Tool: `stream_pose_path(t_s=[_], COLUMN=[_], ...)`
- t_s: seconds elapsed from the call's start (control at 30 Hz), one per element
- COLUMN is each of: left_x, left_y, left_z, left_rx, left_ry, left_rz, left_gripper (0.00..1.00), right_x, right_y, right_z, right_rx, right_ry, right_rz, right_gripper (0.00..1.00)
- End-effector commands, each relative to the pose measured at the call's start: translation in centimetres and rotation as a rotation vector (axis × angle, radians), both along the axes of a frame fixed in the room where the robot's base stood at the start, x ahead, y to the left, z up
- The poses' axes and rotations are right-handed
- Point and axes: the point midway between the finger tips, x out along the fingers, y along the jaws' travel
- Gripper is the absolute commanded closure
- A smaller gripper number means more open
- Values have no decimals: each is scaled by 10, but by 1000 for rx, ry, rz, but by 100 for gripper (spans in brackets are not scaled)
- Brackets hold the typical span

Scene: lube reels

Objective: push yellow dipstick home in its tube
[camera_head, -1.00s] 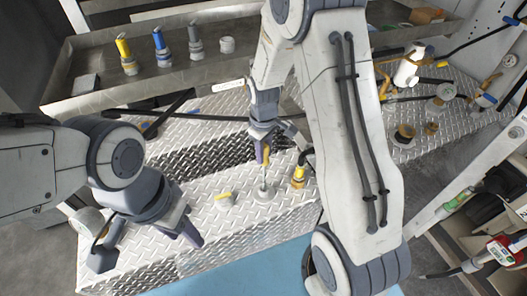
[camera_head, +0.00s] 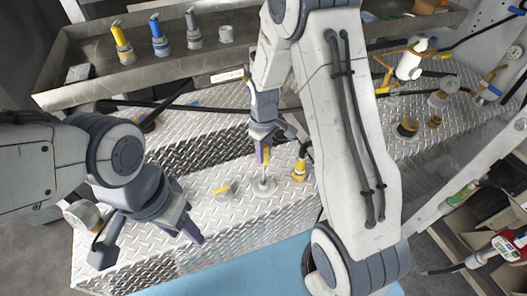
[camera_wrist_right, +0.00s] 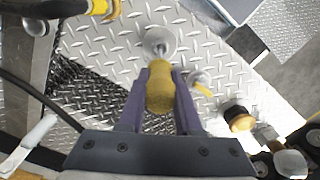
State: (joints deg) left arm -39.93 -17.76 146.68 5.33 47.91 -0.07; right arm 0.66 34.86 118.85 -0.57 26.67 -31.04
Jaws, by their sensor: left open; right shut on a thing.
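My right gripper (camera_head: 262,150) is shut on the yellow handle of the dipstick (camera_head: 266,156), also seen in the right wrist view (camera_wrist_right: 160,92) between two purple fingers (camera_wrist_right: 160,75). Its thin metal rod runs down from the handle to the round grey tube mouth (camera_head: 263,186), which also shows in the right wrist view (camera_wrist_right: 158,42). A short length of rod shows between handle and tube; the handle is above the mouth. How deep the rod reaches inside is hidden. My left gripper (camera_head: 150,243) is open and empty at the left front of the tread-plate deck.
A grey cap with a yellow lever (camera_head: 225,189) stands left of the tube. A yellow fitting with a black hose (camera_head: 299,171) stands close on its right. A shelf (camera_head: 150,78) with several coloured nozzles lies behind. Brass fittings (camera_head: 408,127) stand at right.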

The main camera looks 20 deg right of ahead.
Motion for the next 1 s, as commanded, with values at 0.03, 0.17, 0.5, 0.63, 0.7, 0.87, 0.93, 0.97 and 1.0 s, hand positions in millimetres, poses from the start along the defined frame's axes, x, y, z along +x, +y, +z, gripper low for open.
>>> stream_pose_path(t_s=[0.03, 0.17, 0.5, 0.63, 0.7, 0.87, 0.93, 0.97, 1.0], left_x=[0, 0, 0, 0, 0, 0, 0, 0, 0], left_y=[0, 0, 0, 0, 0, 0, 0, 0, 0], left_z=[-5, -12, -29, -35, -37, -37, -37, -37, -37], left_rx=[0, 0, 0, 0, 0, 0, 0, 0, 0], left_ry=[0, 0, 0, 0, 0, 0, 0, 0, 0], left_rz=[1, 2, 4, 4, 4, 4, 4, 4, 4], left_gripper=[50, 50, 50, 50, 50, 50, 50, 50, 50], right_x=[0, 0, 0, 0, 0, 0, 0, 0, 0], right_y=[0, 0, 0, 0, 0, 0, 0, 0, 0], right_z=[-7, -16, -40, -49, -52, -53, -52, -52, -52], right_rx=[-1, 0, -1, 0, 0, 0, 0, 0, 0], right_ry=[1, 1, 1, 0, 0, 0, 0, 0, 0], right_rz=[0, 0, 0, 0, 0, 0, 0, 0, 0], right_gripper=[100, 100, 100, 100, 100, 100, 100, 100, 100])
